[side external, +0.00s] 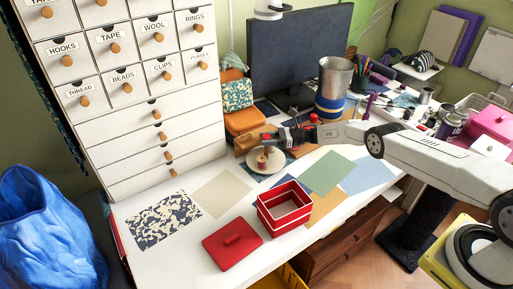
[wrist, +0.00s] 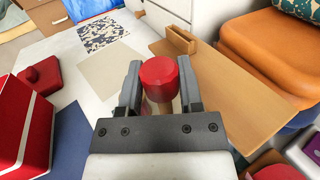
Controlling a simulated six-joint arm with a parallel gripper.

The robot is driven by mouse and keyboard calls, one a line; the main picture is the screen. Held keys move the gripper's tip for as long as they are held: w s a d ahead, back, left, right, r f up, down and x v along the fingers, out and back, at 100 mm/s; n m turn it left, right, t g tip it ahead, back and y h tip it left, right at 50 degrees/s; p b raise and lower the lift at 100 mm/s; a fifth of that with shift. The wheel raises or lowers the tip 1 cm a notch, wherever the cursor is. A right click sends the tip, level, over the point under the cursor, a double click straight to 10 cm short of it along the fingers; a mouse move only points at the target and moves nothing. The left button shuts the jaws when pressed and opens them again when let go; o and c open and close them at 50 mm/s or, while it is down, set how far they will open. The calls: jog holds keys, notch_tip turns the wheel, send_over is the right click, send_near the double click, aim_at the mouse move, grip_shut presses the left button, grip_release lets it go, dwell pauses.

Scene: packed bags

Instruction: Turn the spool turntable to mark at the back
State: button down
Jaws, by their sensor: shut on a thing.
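The spool turntable (side external: 277,167) is a pale round disc on the white table, in front of the monitor. A small spool (side external: 262,161) with wood and red parts stands on it. My gripper (side external: 270,138) reaches in from the right, over the back of the disc. In the wrist view, its two dark fingers (wrist: 160,88) are shut on a red knob (wrist: 158,73) with a paler part below. The red knob also shows at the fingertips in the side view (side external: 265,137). The fingers hide its lower part. I cannot make out the mark.
A red open box (side external: 284,222) and its red lid (side external: 232,240) lie at the front. Flat coloured sheets (side external: 327,173) cover parts of the table. A white drawer cabinet (side external: 176,105) stands at the left. A metal cup (side external: 334,80) and an orange cushion (side external: 246,121) are behind.

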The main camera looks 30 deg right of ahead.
dwell(0.5)
jog(key=shift+c, duration=1.3)
grip_release()
jog(key=shift+d, duration=0.15)
jog(key=v, duration=0.7)
jog(key=shift+s+d, duration=0.2)
jog(key=shift+d, duration=0.05)
jog(key=shift+r, duration=0.1)
